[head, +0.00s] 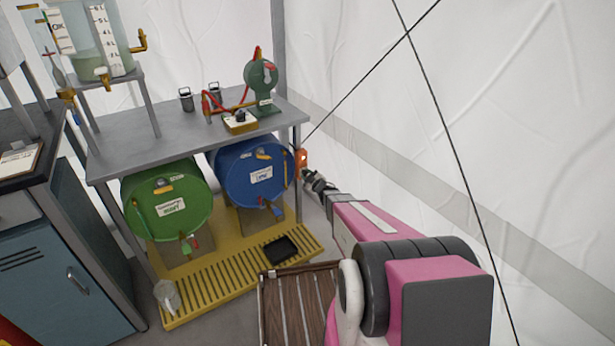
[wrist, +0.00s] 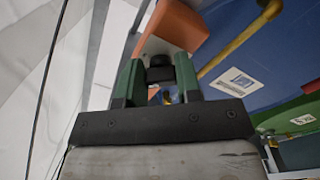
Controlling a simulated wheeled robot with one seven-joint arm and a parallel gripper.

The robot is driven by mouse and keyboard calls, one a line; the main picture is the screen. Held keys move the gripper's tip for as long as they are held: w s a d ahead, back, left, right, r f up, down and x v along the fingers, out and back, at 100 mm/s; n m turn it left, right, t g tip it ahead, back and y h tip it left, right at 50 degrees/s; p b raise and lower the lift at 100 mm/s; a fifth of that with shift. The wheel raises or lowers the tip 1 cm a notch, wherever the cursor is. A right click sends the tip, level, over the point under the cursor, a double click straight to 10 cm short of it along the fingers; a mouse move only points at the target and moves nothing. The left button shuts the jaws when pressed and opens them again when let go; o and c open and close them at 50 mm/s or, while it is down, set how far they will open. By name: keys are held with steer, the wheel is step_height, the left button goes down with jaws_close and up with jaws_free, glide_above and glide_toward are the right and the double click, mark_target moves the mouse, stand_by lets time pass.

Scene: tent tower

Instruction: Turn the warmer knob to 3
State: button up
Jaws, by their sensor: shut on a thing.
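An orange box (head: 301,160) sits at the right front leg of the metal table, beside the blue drum. In the wrist view the orange box (wrist: 178,24) has a pale face with a small black knob (wrist: 159,70) on it. My gripper (head: 308,175) reaches this box from the front right. In the wrist view my gripper's green fingers (wrist: 158,78) stand on either side of the black knob and are shut on it. The knob's markings and the number it points to cannot be made out.
The blue drum (head: 250,174) and green drum (head: 165,205) lie under the metal table (head: 160,138) above a yellow slatted platform (head: 215,284). A small box with a dial (head: 240,121) stands on the tabletop. A wooden slatted crate (head: 295,305) is below my arm. Dark cords cross the tent wall at right.

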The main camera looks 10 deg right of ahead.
steer(key=shift+s+a+f+m, duration=0.1)
steer(key=shift+m, duration=1.8)
steer(key=shift+a+f+m, duration=0.1)
steer(key=shift+m, duration=2.1)
steer(key=o, duration=0.9)
steer(key=shift+r, duration=0.1)
steer(key=v, duration=1)
steer(key=shift+s+d, duration=0.2)
steer(key=shift+s, duration=0.15)
